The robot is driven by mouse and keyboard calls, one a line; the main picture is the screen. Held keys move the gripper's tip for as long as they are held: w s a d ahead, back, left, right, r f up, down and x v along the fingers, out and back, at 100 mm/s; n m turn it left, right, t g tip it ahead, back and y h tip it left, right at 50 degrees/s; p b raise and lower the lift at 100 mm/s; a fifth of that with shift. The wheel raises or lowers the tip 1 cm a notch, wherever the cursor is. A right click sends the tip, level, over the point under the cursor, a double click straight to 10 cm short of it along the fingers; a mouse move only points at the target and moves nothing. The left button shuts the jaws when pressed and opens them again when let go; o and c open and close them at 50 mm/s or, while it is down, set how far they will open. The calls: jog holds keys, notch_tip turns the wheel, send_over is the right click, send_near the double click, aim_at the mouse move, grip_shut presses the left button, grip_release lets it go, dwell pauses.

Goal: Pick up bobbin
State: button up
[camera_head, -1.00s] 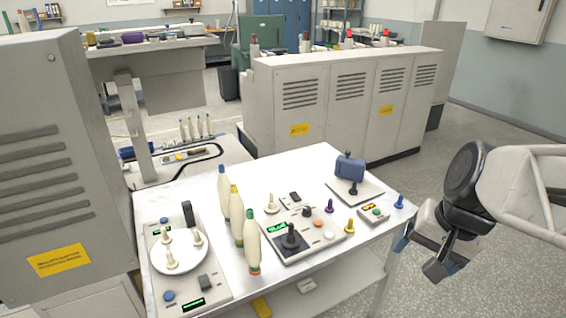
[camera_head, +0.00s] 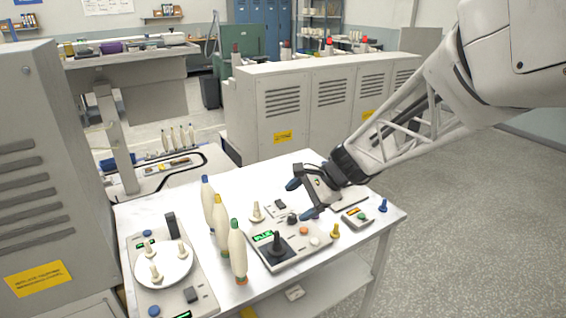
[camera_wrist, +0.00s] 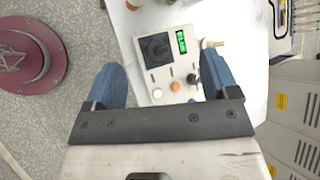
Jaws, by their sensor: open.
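My gripper (camera_head: 300,199) is open and empty above the table, to the right of the bobbins. In the wrist view its two blue fingers (camera_wrist: 162,75) are spread, with a control panel (camera_wrist: 158,80) below and between them. Only cut-off ends of what may be bobbins show at that view's top edge. A small cream peg (camera_head: 256,212) stands behind the panel.
A panel with a black knob (camera_head: 277,246) lies right of the bobbins. A unit with a white disc (camera_head: 164,266) and small cream pegs is at the left. Yellow (camera_head: 335,231) and blue (camera_head: 382,206) pegs stand near the right edge. Grey cabinets (camera_head: 300,110) are behind the table.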

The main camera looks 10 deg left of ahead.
jog(key=w+a+f+m+y, duration=0.2)
jog(key=w+a+f+m, duration=0.35)
jog(key=a, duration=0.75)
jog(key=m+y, duration=0.3)
send_near(210, 213)
jog(key=w+a+f, duration=0.2)
jog(key=a, duration=0.1)
jog(key=shift+a+f, duration=0.15)
jog(key=shift+a, duration=0.05)
jog(key=shift+x, duration=1.3)
jog(key=shift+x, duration=2.6)
jog(key=shift+f, duration=0.15)
